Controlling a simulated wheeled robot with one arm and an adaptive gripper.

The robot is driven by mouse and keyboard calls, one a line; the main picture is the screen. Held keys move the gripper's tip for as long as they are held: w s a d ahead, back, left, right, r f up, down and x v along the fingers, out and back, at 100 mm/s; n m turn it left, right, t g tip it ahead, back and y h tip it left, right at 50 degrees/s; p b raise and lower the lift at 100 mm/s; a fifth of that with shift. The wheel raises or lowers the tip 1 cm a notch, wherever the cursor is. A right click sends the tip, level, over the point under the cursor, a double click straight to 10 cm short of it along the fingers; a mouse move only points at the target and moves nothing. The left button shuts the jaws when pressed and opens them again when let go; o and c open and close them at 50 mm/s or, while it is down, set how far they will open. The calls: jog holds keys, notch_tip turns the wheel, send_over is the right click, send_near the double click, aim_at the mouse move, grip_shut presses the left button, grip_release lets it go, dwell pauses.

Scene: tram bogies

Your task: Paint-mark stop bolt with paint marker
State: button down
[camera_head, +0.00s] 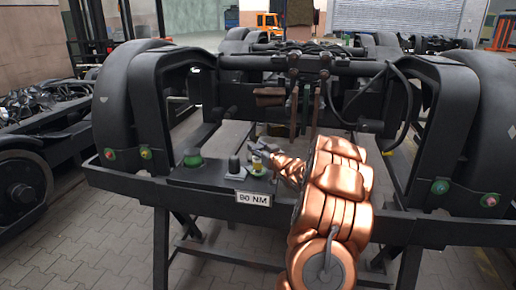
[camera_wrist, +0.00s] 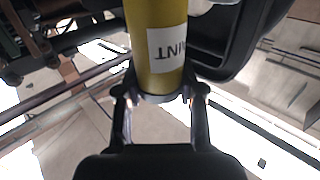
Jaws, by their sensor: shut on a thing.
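My gripper (camera_wrist: 159,97) is shut on the paint marker (camera_wrist: 158,50), a thick yellow cylinder with a white label reading "INT" upside down; the rest of the label and the marker's tip are out of the wrist view. In the head view, my gripper (camera_head: 263,152) is low over the right part of a dark tray on the front beam, where a small yellow part of the marker (camera_head: 257,163) shows. I cannot tell which is the stop bolt.
Large black wheels (camera_head: 118,100) flank the bogie frame. A black hose (camera_head: 408,100) hangs at right. Paved floor lies in front.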

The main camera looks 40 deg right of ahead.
jog(key=shift+r+p, duration=2.2)
jog(key=shift+r, duration=0.8)
jog(key=w+a+r+n+y, duration=0.1)
jog(key=w+a, duration=0.3)
jog(key=a, duration=0.2)
jog(key=w+a+r+y, duration=0.1)
jog(key=w+a, duration=0.3)
jog(key=a, duration=0.2)
jog(key=w+a+r, duration=0.1)
jog(key=a, duration=1.5)
jog(key=w+a+r+n+y+p, duration=0.1)
jog(key=w+a, duration=0.1)
jog(key=a, duration=1.5)
jog(key=shift+a+r+p, duration=0.2)
jog(key=shift+r+p, duration=0.1)
jog(key=shift+r, duration=0.1)
